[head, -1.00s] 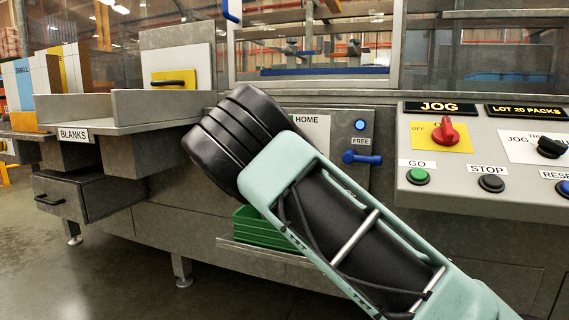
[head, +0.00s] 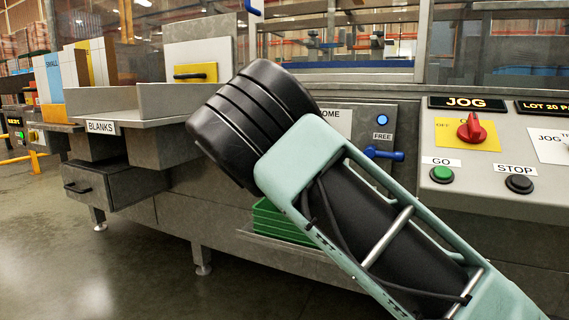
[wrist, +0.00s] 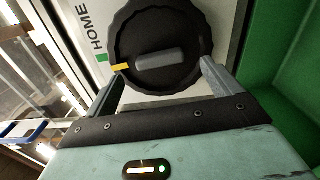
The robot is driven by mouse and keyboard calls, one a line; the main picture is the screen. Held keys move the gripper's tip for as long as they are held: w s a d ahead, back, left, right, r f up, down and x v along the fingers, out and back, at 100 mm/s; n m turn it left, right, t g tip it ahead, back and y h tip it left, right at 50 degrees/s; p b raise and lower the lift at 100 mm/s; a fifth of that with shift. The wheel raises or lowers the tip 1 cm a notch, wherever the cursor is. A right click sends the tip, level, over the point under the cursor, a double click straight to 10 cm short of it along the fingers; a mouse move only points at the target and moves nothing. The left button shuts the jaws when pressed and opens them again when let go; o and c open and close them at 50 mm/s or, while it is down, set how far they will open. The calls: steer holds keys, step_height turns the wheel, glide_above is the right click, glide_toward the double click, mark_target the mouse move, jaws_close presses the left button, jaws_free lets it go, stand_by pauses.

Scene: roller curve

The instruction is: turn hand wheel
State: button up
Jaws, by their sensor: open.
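The hand wheel (wrist: 160,50) is black with a scalloped rim and shows at the top of the wrist view. A grey bar crosses its hub, with a yellow pointer (wrist: 121,67) at its left end. A green mark (wrist: 102,58) sits on the white HOME plate just left of the pointer's tip. My gripper (wrist: 160,84) is open, its two grey fingers spread at the wheel's lower left and lower right edge. I cannot tell whether they touch it. In the head view my arm hides the wheel and the gripper; part of the HOME plate (head: 336,121) shows.
A blue lever (head: 384,154) and a blue button stand right of the plate. The JOG console (head: 480,190) juts out at the right. A green bin (head: 282,222) sits below, and the BLANKS shelf (head: 150,123) with a drawer is at the left. A green wall edges the wrist view's right side.

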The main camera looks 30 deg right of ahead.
steer(key=p+v, duration=0.2)
steer(key=v, duration=1)
steer(key=shift+s+a+p, duration=0.2)
steer(key=shift+s+p, duration=0.05)
steer(key=shift+p, duration=0.1)
